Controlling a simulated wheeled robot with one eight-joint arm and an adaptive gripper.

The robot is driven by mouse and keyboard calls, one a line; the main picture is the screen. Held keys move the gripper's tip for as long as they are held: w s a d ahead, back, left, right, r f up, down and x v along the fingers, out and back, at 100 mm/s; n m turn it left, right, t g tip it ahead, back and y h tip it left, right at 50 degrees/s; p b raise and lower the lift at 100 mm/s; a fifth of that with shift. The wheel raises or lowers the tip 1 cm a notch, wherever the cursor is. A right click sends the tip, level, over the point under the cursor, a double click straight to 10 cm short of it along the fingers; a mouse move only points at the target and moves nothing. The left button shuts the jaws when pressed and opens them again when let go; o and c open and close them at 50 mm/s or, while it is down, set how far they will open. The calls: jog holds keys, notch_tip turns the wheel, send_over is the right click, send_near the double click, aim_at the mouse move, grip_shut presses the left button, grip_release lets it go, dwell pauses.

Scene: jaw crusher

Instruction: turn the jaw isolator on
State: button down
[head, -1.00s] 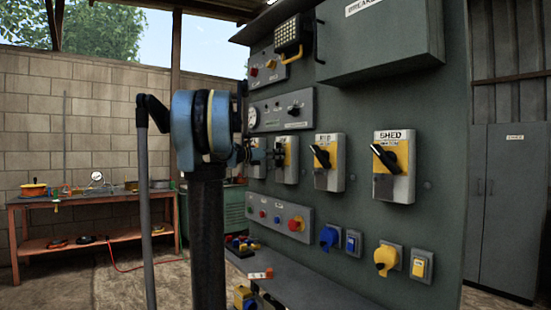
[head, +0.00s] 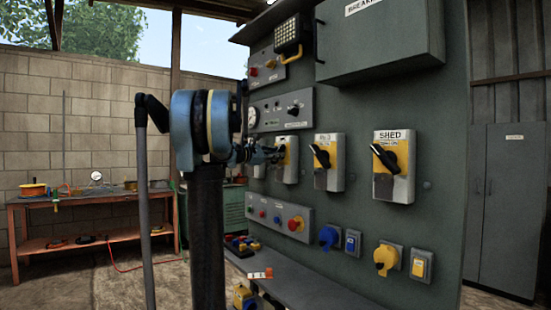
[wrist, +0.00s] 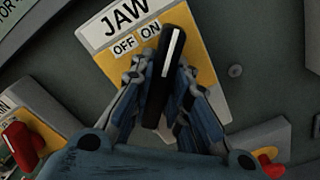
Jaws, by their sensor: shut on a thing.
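The jaw isolator (wrist: 185,50) fills the middle of the wrist view, a yellow and white plate marked JAW, with OFF and ON labels side by side. Its black handle (wrist: 172,50) has a white line and leans up and to the right, its upper end to the right of the ON label. My gripper (wrist: 160,80) is shut on this handle, one finger on each side. In the head view my gripper (head: 274,154) is at the isolator (head: 288,172), second from the left in the row, and partly covers it. The handle is hard to make out there.
A neighbouring isolator with a red handle (wrist: 22,145) is at the left of the wrist view. The SHED isolator (head: 394,165) and another isolator (head: 329,162) stand to the right. A button panel (head: 280,216) and sockets are below. A shelf (head: 310,290) juts out underneath.

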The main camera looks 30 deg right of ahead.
jog(key=shift+m, duration=0.3)
dwell(0.4)
jog(key=c, duration=1.5)
grip_release()
jog(key=shift+a, duration=0.15)
jog(key=a, duration=1.1)
jog(key=shift+s+a+f, duration=0.1)
jog(key=shift+s+a, duration=0.25)
jog(key=shift+a, duration=0.05)
